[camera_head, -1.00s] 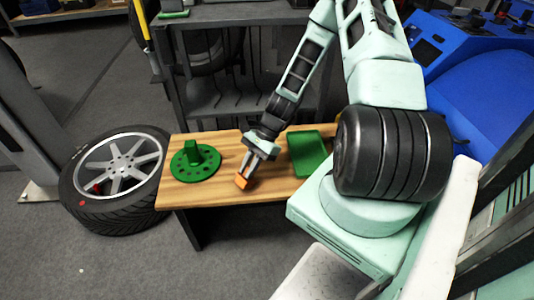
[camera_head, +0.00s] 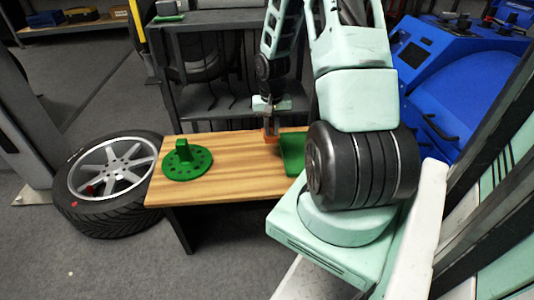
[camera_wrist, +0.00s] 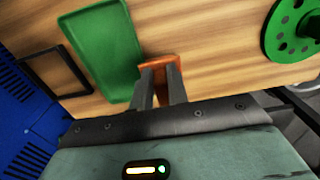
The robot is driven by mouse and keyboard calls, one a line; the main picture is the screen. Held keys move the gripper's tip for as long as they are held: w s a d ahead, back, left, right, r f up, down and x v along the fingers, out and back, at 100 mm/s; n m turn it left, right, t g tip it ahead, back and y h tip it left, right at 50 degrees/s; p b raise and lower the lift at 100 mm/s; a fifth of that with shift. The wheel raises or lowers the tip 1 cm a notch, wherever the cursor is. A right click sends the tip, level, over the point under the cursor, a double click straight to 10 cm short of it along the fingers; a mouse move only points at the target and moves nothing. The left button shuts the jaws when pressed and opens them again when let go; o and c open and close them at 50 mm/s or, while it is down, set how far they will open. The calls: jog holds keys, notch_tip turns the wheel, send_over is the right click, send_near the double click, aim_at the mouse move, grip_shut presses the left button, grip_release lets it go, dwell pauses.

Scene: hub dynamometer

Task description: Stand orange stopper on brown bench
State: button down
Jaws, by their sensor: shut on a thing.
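The orange stopper (camera_head: 271,137) is between the fingers of my gripper (camera_head: 270,125), which is shut on it. In the wrist view the stopper (camera_wrist: 160,62) shows at the fingertips of my gripper (camera_wrist: 162,80), over the wood. The brown bench (camera_head: 235,165) has a light wood top. It fills much of the wrist view (camera_wrist: 200,40). In the head view the stopper appears near the bench's back edge, just left of the green tray. I cannot tell whether its underside touches the wood.
The green tray (camera_head: 292,152) lies beside the stopper, partly hidden by my arm. A green disc with holes and a raised block (camera_head: 187,162) sits on the bench's left part. Bare wood lies between them. A black square frame (camera_wrist: 55,70) shows beyond the tray. A wheel (camera_head: 108,180) lies left.

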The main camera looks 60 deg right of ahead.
notch_tip(320, 180, down, 8)
jog(key=b, duration=0.2)
jog(key=shift+r+b, duration=0.2)
jog(key=shift+b, duration=0.1)
jog(key=c, duration=1.4)
grip_release()
jog(key=shift+o, duration=0.2)
jog(key=shift+r, duration=0.1)
